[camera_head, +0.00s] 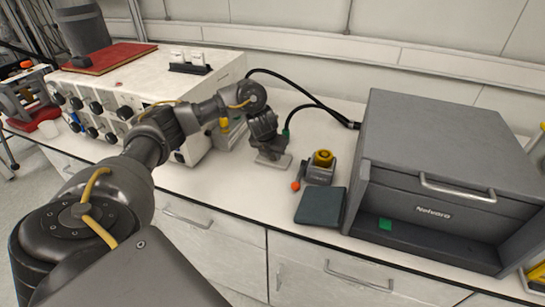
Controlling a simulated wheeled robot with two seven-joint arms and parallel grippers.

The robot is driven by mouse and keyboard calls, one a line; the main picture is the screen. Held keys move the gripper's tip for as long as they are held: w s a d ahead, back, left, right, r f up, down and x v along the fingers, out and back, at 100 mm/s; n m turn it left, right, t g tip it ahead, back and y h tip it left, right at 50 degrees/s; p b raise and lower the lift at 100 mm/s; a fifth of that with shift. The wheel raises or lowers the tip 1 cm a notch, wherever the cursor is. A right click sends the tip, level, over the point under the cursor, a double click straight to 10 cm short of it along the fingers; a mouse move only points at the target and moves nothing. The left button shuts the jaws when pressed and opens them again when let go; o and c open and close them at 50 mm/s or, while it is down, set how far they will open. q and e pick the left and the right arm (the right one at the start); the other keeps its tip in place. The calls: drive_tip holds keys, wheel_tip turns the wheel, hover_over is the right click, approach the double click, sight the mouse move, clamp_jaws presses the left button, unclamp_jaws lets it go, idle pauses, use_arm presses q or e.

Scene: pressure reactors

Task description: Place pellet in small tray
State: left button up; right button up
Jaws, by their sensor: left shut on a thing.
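My left gripper (272,160) is low over the white counter (228,185), left of a small grey holder (318,174) with a yellow round top (323,158). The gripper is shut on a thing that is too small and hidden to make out. A small orange ball (296,186) is at the holder's front left corner, apart from the gripper. A dark, flat, square tray-like piece (320,206) lies in front of the holder. I cannot tell for sure which piece is the pellet or the small tray. My right gripper is not in view.
A grey box unit (450,150) with a handle and an open lower slot stands at the right; a green patch (385,224) shows in the slot. A white knobbed unit (150,85) stands at the left. Black cables (300,88) run behind. The counter's front middle is clear.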

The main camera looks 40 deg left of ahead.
use_arm(q)
drive_tip(key=shift+f, duration=0.15)
drive_tip(key=o, duration=1)
drive_tip(key=shift+c, duration=0.2)
drive_tip(key=shift+r, duration=0.25)
drive_tip(key=p+v, duration=0.5)
drive_tip(key=v, duration=0.6)
drive_tip(key=shift+s+r+p, duration=0.25)
drive_tip(key=shift+p, duration=0.1)
drive_tip(key=shift+d, duration=0.1)
